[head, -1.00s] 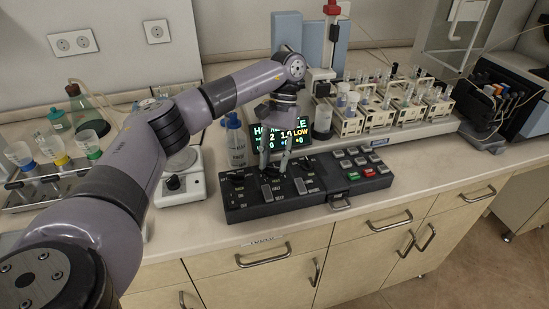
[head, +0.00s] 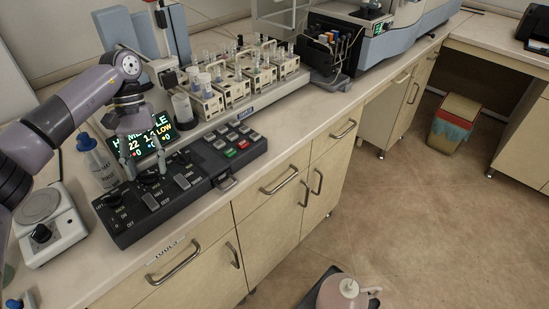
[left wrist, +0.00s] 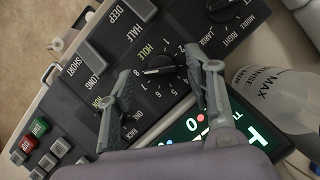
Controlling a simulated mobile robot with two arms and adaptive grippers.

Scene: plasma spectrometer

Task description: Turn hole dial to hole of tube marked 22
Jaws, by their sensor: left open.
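The hole dial (left wrist: 162,70) is a black knob with a white mark, ringed by small numbers beside the word HOLE in the left wrist view. My left gripper (left wrist: 158,62) is open, with one finger on each side of the dial; contact is unclear. In the head view my left gripper (head: 147,172) points down at the black control panel (head: 205,178). The lit display (head: 152,144) behind it shows 22 and LOW, partly covered. My right gripper is not in view.
Racks of tubes (head: 212,106) stand behind the panel. A blue-capped bottle (head: 98,165) stands close to the left gripper, and a white scale (head: 50,228) is at left. Other switches and buttons (head: 232,141) sit on the same panel. The counter's front strip is clear.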

